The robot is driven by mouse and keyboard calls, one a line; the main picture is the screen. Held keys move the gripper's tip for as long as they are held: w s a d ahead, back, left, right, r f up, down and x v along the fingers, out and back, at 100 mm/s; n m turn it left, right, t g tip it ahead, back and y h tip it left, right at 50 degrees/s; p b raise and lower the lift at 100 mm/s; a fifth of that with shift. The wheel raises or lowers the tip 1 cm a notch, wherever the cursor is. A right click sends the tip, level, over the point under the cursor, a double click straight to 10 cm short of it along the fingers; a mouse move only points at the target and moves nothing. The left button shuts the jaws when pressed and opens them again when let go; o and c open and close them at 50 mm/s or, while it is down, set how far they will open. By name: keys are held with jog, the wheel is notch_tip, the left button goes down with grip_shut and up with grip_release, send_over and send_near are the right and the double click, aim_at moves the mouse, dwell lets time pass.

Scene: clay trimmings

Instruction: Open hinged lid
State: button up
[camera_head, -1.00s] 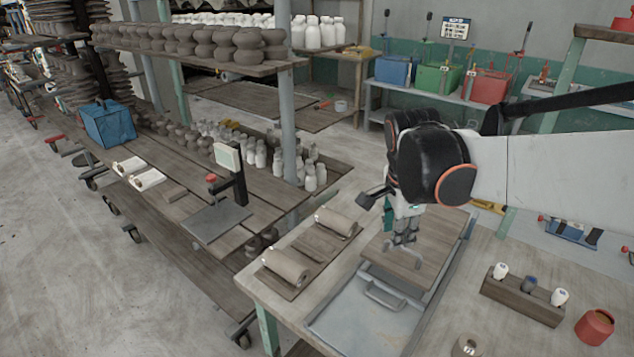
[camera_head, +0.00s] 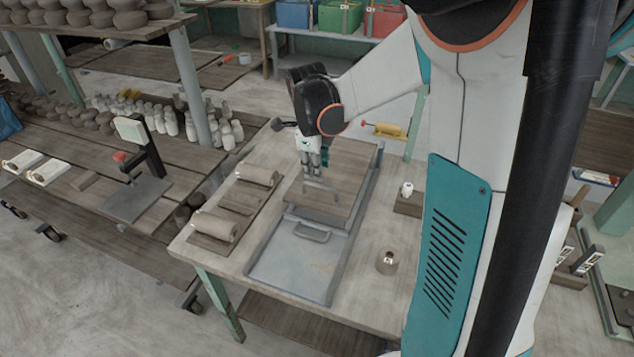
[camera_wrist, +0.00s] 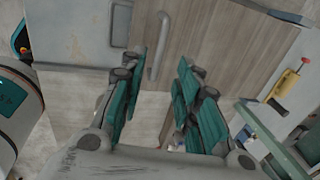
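A grey metal bed (camera_head: 305,262) lies on the workbench, with a wooden panel (camera_head: 350,170) at its far end. A pale bar handle (camera_head: 321,187) is on the wooden panel, and a second handle (camera_head: 311,233) is on the grey metal. I cannot tell which part is the hinged lid; both look flat and down. My gripper (camera_head: 313,174) points down over the wooden panel. In the wrist view my gripper (camera_wrist: 161,62) is open, with the wooden panel's handle (camera_wrist: 159,46) between its fingertips in the picture. Contact with it cannot be made out.
Brown rolls (camera_head: 215,224) on boards lie left of the bed. A small clay pot (camera_head: 387,262) and a wooden block with a white-capped piece (camera_head: 407,190) stand to the right. A yellow tool (camera_head: 385,129) is behind. A shelf with a press (camera_head: 140,165) is at the left.

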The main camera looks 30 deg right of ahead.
aim_at(318, 186)
jog(key=f, duration=0.2)
jog(key=f+b, duration=0.1)
jog(key=f, duration=0.1)
jog(key=d+f, duration=0.1)
jog(key=f, duration=0.1)
jog(key=shift+w+f, duration=0.25)
jog(key=shift+w, duration=0.15)
grip_shut()
